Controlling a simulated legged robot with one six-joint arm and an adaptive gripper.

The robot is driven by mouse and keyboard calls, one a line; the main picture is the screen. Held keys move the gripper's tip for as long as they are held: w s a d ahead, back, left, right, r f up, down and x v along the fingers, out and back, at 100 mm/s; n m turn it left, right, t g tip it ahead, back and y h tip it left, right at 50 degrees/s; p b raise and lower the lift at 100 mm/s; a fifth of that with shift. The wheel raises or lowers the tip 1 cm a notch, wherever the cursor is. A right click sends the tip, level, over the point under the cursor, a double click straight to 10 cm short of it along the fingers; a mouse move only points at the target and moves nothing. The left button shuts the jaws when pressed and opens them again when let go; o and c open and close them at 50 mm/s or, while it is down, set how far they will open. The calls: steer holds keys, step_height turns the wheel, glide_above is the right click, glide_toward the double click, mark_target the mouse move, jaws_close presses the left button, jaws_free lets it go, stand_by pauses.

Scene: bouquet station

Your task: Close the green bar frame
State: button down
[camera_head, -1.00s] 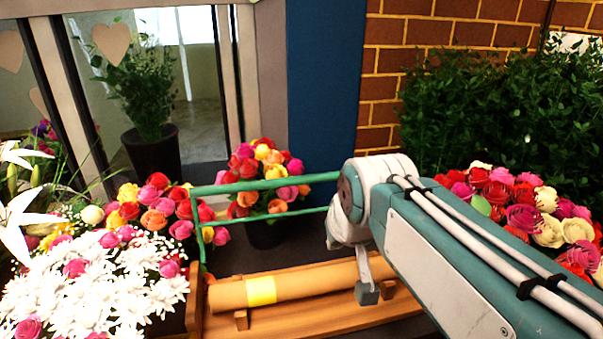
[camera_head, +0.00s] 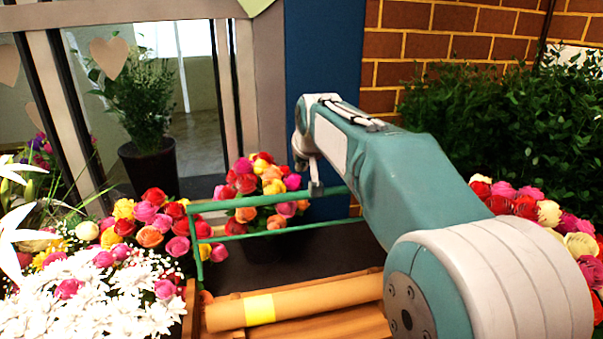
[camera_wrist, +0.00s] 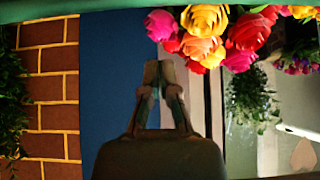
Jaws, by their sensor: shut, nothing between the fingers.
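The green bar frame (camera_head: 198,252) stands raised behind a wooden stand (camera_head: 350,322), with two long bars and an upright at its left end. A tan roll with a yellow band (camera_head: 315,296) lies on the stand. My gripper (camera_head: 316,190) is shut and empty, pointing down at the frame's upper bar in the head view. Whether it touches the bar I cannot tell. In the wrist view my gripper's fingers (camera_wrist: 160,72) are together against a blue panel. My arm hides the right end of the frame and of the stand.
A rose bouquet (camera_head: 262,185) stands behind the frame. White flowers (camera_head: 70,300) fill the left front, and more roses (camera_head: 520,205) stand at right beside a green hedge (camera_head: 490,125). A blue panel (camera_head: 340,50) and brick wall (camera_head: 425,45) close the back.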

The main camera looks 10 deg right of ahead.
steer(key=x, duration=0.8)
steer(key=s, duration=0.4)
steer(key=shift+f, duration=0.15)
